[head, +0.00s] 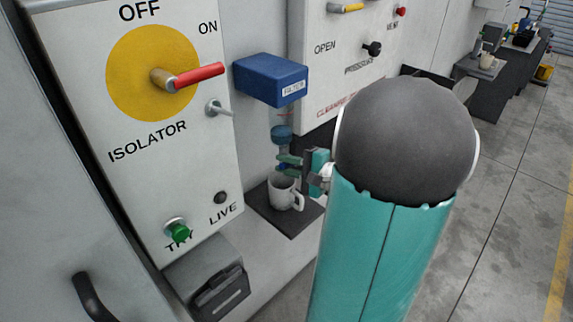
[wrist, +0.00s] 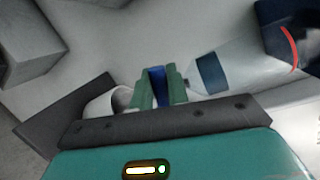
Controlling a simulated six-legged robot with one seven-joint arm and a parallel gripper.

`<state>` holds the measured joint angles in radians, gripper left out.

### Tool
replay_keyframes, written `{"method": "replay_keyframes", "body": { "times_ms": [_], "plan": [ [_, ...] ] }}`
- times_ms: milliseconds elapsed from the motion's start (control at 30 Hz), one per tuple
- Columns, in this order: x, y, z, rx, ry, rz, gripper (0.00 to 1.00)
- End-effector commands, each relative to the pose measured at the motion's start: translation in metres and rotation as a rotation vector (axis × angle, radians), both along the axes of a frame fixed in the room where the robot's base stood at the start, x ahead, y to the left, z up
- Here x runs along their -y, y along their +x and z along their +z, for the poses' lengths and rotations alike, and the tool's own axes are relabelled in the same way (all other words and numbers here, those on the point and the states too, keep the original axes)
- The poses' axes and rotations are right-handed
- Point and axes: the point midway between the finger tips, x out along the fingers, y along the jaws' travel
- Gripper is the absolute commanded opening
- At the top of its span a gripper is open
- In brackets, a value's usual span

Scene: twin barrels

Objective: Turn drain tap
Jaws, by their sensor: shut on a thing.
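The drain tap (wrist: 157,84) shows in the wrist view as a blue piece between the two green fingers of my gripper (wrist: 158,94). My gripper is shut on it, with one finger on each side. In the head view my gripper (head: 290,163) is just below the filter bowl (head: 282,134), which hangs under the blue filter housing (head: 270,80). The bowl, with its dark blue band, also shows in the wrist view (wrist: 211,72). In the head view the fingers and my arm mostly hide the tap.
A white mug (head: 284,193) stands on a dark shelf (head: 260,207) below the tap, close under my fingers. The isolator panel (head: 130,120) with a red-handled switch is at left. A white panel (head: 345,45) with a black knob is behind my arm.

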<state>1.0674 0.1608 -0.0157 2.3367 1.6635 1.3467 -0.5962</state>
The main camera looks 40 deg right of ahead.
Motion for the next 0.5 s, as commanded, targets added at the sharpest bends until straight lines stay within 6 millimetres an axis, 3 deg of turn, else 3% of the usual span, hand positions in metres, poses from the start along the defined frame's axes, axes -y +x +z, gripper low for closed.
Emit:
{"method": "replay_keyframes", "body": {
  "times_ms": [500],
  "plan": [
    [0.006, 0.000, 0.011, -0.011, 0.378, -0.001, 0.00]
  ]
}}
